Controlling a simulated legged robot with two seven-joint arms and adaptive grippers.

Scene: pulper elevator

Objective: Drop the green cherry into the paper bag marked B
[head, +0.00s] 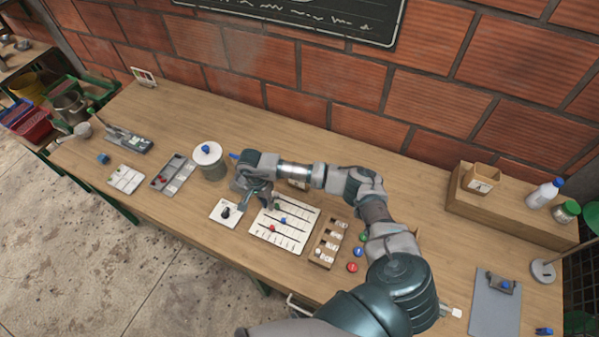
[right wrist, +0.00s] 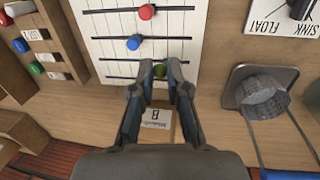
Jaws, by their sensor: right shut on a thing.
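My right gripper (right wrist: 160,70) is shut on the green cherry (right wrist: 148,74), which shows between its fingertips in the right wrist view. The cherry is over the far edge of the white lined board (right wrist: 105,30). The paper bag marked B (right wrist: 155,122) stands on the table just beyond the board, partly hidden by my fingers. In the head view my right gripper (head: 260,197) is above the back of the board (head: 290,238), and the bag (head: 298,184) shows only partly behind my forearm. My left gripper is out of view.
A red ball (right wrist: 147,12) and a blue ball (right wrist: 134,43) lie on the board. A sink/float card (head: 226,213) and a white-lidded jar (head: 208,154) are to the left. A compartment tray (head: 328,241) and loose coloured caps are to the right. Another paper bag (head: 480,178) stands on the wooden riser.

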